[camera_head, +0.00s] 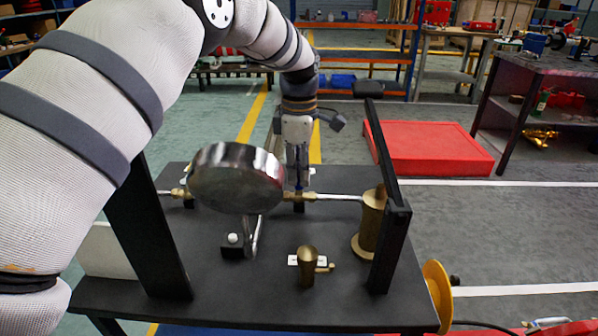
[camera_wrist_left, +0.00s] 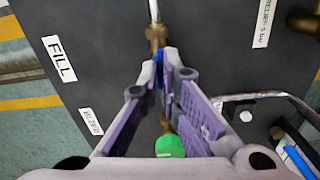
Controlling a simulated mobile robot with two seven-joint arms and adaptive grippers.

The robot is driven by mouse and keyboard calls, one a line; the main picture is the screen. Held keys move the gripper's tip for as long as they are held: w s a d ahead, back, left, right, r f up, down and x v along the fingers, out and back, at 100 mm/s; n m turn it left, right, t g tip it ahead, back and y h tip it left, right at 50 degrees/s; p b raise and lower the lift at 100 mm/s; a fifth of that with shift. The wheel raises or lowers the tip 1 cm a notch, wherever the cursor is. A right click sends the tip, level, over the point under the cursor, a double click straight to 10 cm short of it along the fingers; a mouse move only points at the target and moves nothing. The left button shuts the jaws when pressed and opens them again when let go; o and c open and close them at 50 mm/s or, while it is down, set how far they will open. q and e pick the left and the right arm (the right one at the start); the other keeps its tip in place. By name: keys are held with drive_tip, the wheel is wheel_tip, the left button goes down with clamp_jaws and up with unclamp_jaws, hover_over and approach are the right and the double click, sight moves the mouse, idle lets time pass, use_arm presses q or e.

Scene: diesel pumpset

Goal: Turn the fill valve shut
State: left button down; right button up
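The fill valve (camera_head: 299,197) is a brass fitting on the thin pipe across the black bench top. In the left wrist view its brass body (camera_wrist_left: 156,34) lies just beyond my fingertips, with a blue handle (camera_wrist_left: 159,57) between them. My left gripper (camera_head: 299,187) points down over the valve from behind the large round gauge. In the left wrist view my left gripper (camera_wrist_left: 161,72) has its tips close together on the blue handle. A white FILL label (camera_wrist_left: 59,58) lies to the left. My right gripper is not in view.
The metal gauge (camera_head: 237,179) stands close in front of the gripper. Dark uprights (camera_head: 388,200) flank the bench. A brass cylinder (camera_head: 370,225) stands at the right, a small brass cup (camera_head: 306,266) in front. A green knob (camera_wrist_left: 170,146) shows beneath the gripper.

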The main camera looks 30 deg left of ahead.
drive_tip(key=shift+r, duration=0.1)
use_arm(q)
drive_tip(key=m, duration=0.3)
drive_tip(key=shift+m+p, duration=0.3)
drive_tip(key=m, duration=0.9)
drive_tip(key=shift+m, duration=2)
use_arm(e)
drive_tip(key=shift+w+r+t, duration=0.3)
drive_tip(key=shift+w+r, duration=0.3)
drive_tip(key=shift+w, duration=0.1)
use_arm(q)
drive_tip(key=c, duration=1.8)
unclamp_jaws()
